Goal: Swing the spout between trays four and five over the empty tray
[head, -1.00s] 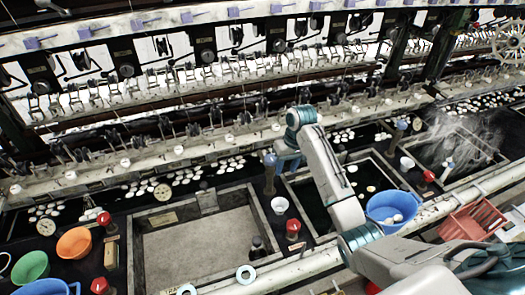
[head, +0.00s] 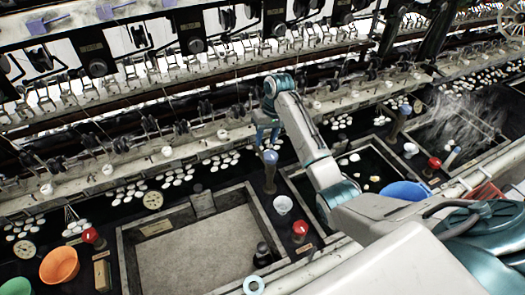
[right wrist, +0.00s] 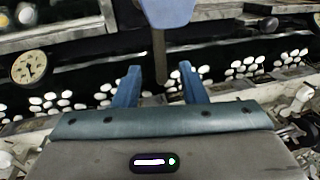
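The spout between the trays is a dark upright post with a blue knob (head: 270,158). It stands on the divider between the empty tray (head: 124,258), with a bare grey-beige floor, and the dark water-filled tray (head: 300,190) to its right. My right gripper (head: 267,138) is just behind the knob in the head view, with blue fingers pointing down. In the right wrist view, the fingers (right wrist: 159,75) are apart, and the blue knob (right wrist: 166,10) with its thin dark stem shows in line with the gap. I cannot tell whether the stem is between them. My left gripper is out of view.
On the divider are a white cup (head: 283,204) and a red-topped bottle (head: 300,230). A dark bottle (head: 263,254) stands at the empty tray's right edge. An orange bowl (head: 59,265) is at left, a blue basin (head: 406,191) at right. The reeling frame runs behind.

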